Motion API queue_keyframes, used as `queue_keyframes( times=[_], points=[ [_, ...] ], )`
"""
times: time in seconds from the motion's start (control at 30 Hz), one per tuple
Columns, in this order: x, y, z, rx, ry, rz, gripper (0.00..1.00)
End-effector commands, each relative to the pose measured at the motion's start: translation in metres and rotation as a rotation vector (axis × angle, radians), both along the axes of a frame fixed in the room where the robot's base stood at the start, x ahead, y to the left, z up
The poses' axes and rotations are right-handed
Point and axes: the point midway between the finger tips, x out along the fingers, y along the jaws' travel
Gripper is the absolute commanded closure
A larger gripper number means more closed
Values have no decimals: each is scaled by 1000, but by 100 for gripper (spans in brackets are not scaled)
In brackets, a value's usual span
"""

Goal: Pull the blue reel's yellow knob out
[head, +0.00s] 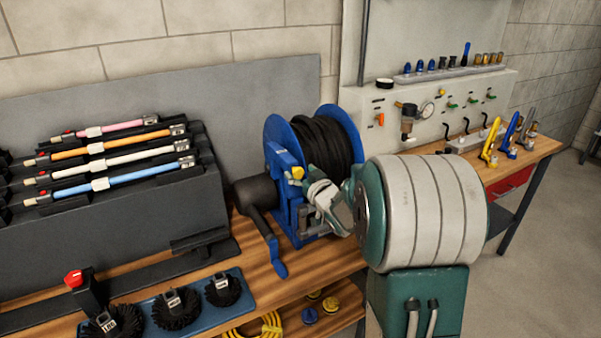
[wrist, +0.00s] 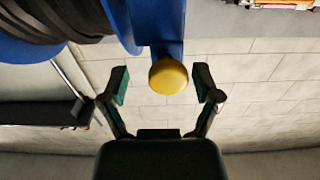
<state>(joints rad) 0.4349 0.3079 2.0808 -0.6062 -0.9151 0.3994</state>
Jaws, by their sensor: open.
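The blue reel (head: 284,140) stands on the wooden bench with black hose wound on it. Its yellow knob (head: 298,172) sits on the blue bracket at the reel's front. In the wrist view the round yellow knob (wrist: 168,76) lies between the two fingertips of my gripper (wrist: 162,84), a little nearer the right one. The fingers are open, with a gap on both sides of the knob. In the head view my gripper (head: 310,208) is beside the reel's bracket, just below the knob, and its fingertips are partly hidden.
A blue crank handle (head: 274,255) with a dark grey housing hangs at the reel's lower left. A rack of coloured rods (head: 110,160) stands at the left. Round black brushes (head: 176,306) lie in front. A panel with a gauge (head: 427,109) is behind, right.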

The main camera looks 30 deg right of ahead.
Motion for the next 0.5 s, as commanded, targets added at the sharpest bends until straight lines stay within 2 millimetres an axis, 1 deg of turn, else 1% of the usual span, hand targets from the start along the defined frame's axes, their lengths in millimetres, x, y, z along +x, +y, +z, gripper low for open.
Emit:
queue_keyframes(
  times=[0.1, 0.27, 0.37, 0.4, 0.43, 0.47, 0.5],
  points=[
    [3, 2, 0, -1, 0, 2, 19],
    [3, 0, 0, 1, 0, 1, 19],
    [2, 0, 0, 1, 0, 0, 59],
    [2, -1, 0, 1, 0, 0, 77],
    [2, -1, 0, 1, 0, 0, 90],
    [2, -1, 0, 2, 0, 1, 100],
    [2, -1, 0, 1, 0, 1, 100]
  ],
)
